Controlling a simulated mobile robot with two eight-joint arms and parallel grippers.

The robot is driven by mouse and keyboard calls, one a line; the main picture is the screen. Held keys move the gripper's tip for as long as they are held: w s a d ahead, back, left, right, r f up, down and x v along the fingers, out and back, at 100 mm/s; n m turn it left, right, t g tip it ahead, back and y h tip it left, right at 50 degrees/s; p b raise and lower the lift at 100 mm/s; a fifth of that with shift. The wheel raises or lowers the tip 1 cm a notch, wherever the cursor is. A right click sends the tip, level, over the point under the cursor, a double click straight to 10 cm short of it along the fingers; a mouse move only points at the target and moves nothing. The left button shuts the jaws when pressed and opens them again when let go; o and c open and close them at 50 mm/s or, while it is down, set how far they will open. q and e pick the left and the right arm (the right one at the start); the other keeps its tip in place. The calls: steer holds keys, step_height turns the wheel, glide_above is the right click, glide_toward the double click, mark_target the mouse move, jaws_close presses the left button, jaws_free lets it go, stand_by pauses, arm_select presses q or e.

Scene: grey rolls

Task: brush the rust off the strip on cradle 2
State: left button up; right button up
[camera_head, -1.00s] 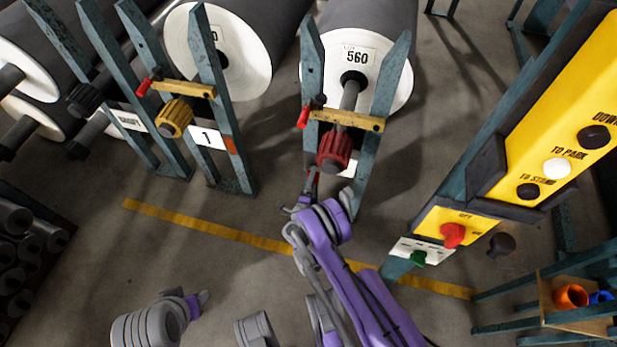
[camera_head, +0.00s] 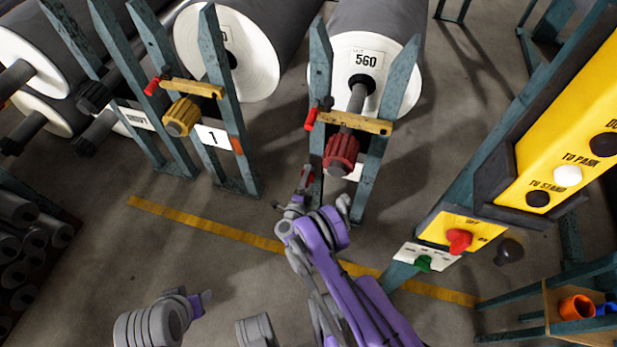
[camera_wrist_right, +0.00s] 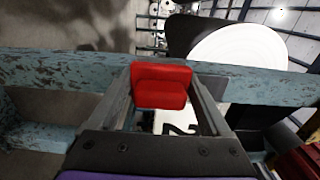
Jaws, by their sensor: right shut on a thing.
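Cradle 2 (camera_head: 320,75) is the worn blue-green stand under the roll marked 560 (camera_head: 375,40), with a yellow crossbar and a ribbed dark-red knob (camera_head: 341,152). Its white plate with a 2 (camera_wrist_right: 178,122) shows in the right wrist view, partly hidden behind my gripper. My right gripper (camera_head: 306,180) is beside the lower left post of this cradle. It is shut on a red block-like thing (camera_wrist_right: 161,86), seen between the fingers in front of the blue-green post (camera_wrist_right: 60,68). I cannot make out bristles or the rusty strip. My left gripper (camera_head: 203,299) is low at left, its fingers unclear.
Cradle 1 (camera_head: 215,90), with a yellow knob (camera_head: 182,116), stands to the left. A yellow control panel (camera_head: 570,150) on a post stands at right. An orange cup (camera_head: 576,307) sits on a shelf at lower right. Open floor with a yellow line lies in front.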

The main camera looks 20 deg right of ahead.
steer(key=shift+p+v, duration=0.45)
steer(key=shift+v, duration=2.5)
steer(key=v, duration=0.3)
